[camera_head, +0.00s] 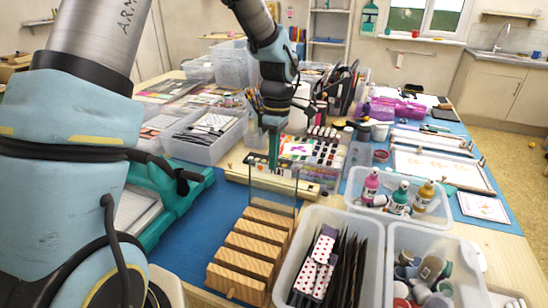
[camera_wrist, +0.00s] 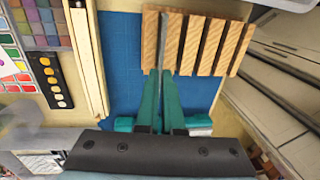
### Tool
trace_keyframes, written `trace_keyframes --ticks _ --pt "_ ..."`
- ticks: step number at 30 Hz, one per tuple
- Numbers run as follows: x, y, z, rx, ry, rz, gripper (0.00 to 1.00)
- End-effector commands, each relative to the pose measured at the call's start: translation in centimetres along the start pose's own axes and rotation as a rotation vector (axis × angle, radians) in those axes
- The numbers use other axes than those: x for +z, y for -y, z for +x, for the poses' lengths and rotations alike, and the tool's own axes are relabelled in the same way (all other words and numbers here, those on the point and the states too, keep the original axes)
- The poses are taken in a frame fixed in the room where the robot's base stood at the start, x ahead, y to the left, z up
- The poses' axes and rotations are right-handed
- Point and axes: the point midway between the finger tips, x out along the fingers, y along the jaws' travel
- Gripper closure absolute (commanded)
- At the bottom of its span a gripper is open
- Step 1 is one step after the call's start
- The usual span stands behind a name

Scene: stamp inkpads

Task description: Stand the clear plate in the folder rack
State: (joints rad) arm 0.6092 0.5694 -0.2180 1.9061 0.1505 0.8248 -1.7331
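My gripper (camera_head: 274,160) is shut on the clear plate (camera_head: 284,186), a thin transparent sheet held upright by its upper edge. In the wrist view the green fingers (camera_wrist: 161,85) close on both sides of the plate's grey edge (camera_wrist: 164,40). The wooden folder rack (camera_head: 232,283), a row of slats with slots between, stands on the blue mat below. It also shows in the wrist view (camera_wrist: 190,45). There the plate lines up with the gap between the two leftmost slats, at the rack's far end in the head view. I cannot tell whether its lower edge sits in the slot.
A clear bin (camera_head: 373,278) with dark folders and a polka-dot item stands right of the rack. A cream bar (camera_head: 240,172) and paint pans (camera_head: 312,150) lie behind the plate. A bin of bottles (camera_head: 352,183) is at right. Blue mat (camera_head: 190,235) is bare left of the rack.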

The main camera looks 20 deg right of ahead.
Motion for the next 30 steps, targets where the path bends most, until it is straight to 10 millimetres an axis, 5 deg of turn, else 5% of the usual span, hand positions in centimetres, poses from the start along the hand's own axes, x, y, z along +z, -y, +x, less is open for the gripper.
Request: trace_keyframes --ticks 3,12,30 --pt "0.0 0.0 0.0 0.0 0.0 0.0 1.0" --pt "0.0 0.0 0.0 0.0 0.0 0.0 0.62" --pt "0.0 0.0 -1.6 0.001 0.0 0.001 0.61"
